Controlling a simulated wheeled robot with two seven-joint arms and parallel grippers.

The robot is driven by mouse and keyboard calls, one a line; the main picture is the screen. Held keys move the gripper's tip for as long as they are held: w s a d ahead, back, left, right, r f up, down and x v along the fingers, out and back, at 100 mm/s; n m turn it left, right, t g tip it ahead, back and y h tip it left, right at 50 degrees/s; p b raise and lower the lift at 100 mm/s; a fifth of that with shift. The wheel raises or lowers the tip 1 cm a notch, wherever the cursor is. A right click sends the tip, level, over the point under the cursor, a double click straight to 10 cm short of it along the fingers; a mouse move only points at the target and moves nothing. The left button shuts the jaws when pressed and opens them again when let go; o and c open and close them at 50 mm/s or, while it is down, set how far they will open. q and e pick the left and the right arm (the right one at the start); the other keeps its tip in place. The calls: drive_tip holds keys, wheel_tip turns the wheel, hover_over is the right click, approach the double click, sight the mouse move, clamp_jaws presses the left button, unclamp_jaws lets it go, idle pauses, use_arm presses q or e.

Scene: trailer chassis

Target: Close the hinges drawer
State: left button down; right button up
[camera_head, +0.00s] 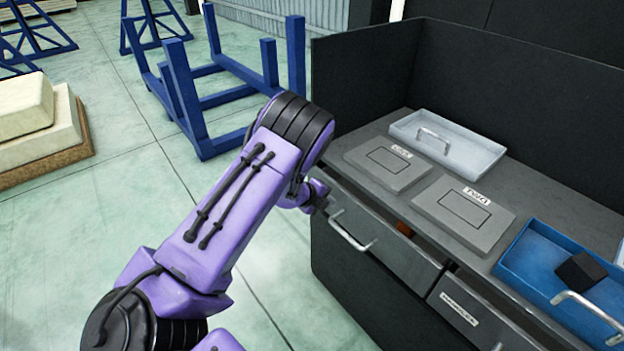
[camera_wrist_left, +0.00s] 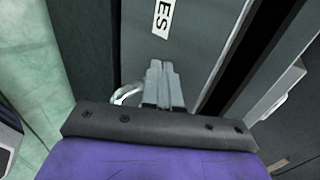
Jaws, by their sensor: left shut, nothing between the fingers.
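The hinges drawer (camera_head: 395,256) is the left grey drawer under the worktop, with a metal bar handle (camera_head: 350,230). It looks slightly open: a narrow gap with something orange (camera_head: 404,229) shows behind its front's top edge. In the left wrist view its grey front (camera_wrist_left: 200,30) carries a white label ending in "ES" (camera_wrist_left: 162,18), with part of the handle (camera_wrist_left: 128,93) beside the fingers. My left gripper (camera_head: 328,204) is shut and empty at the drawer's left end. Its fingertips (camera_wrist_left: 161,66) are close to the front; contact cannot be told. My right gripper is not in view.
A second labelled drawer (camera_head: 462,312) sits to the right. The worktop holds a grey tray (camera_head: 480,152), two labelled plates (camera_head: 388,165) (camera_head: 462,213) and a blue tray (camera_head: 520,262) with a dark block (camera_head: 581,270).

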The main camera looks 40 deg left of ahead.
use_arm(q)
drive_tip(key=s+f+v, duration=0.1)
drive_tip(key=f+v, duration=0.1)
drive_tip(key=v, duration=1.1)
drive_tip(key=s+d+f+n+g+y, duration=0.1)
drive_tip(key=s+d+f+n+g, duration=0.1)
drive_tip(key=s+f+n, duration=0.4)
drive_tip(key=s+d+f+n+g+y, duration=0.2)
drive_tip(key=s+d+f+n, duration=0.3)
drive_tip(key=s+n, duration=0.7)
drive_tip(key=s+d+f+n+g+y, duration=0.2)
drive_tip(key=s+d+f+n, duration=0.1)
drive_tip(key=s+f+n, duration=0.4)
drive_tip(key=s+n, duration=0.2)
drive_tip(key=s, duration=0.1)
drive_tip(key=shift+d+f, duration=0.3)
drive_tip(key=shift+d, duration=0.05)
